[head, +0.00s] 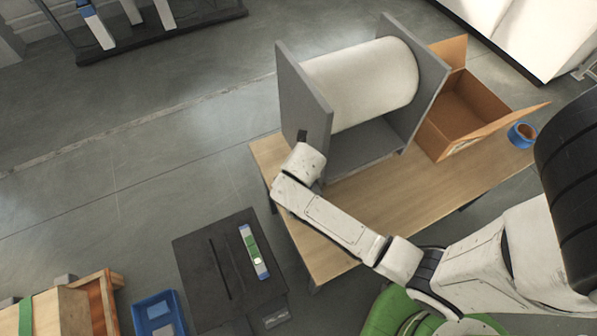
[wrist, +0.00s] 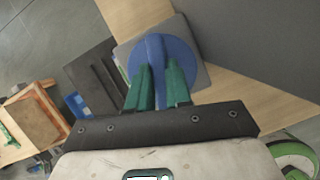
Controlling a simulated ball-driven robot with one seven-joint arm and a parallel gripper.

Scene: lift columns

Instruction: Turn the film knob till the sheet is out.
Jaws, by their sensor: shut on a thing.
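A big white film roll (head: 362,80) lies between two grey side plates on a grey stand (head: 304,95) on the wooden table. In the wrist view, the round blue film knob (wrist: 181,57) with a raised grip bar sits on a grey square plate. My gripper (wrist: 160,82) has green fingers, one on each side of the knob's bar, and is shut on it. In the head view my gripper is at the stand's left plate and my wrist hides the knob. I cannot make out a separate sheet coming off the roll.
An open cardboard box (head: 468,105) and a blue tape roll (head: 521,134) are on the table (head: 345,215) to the right. A black stand (head: 205,262) with a green-and-blue tool, a blue bin (head: 158,314) and a wooden crate (head: 75,306) stand lower left.

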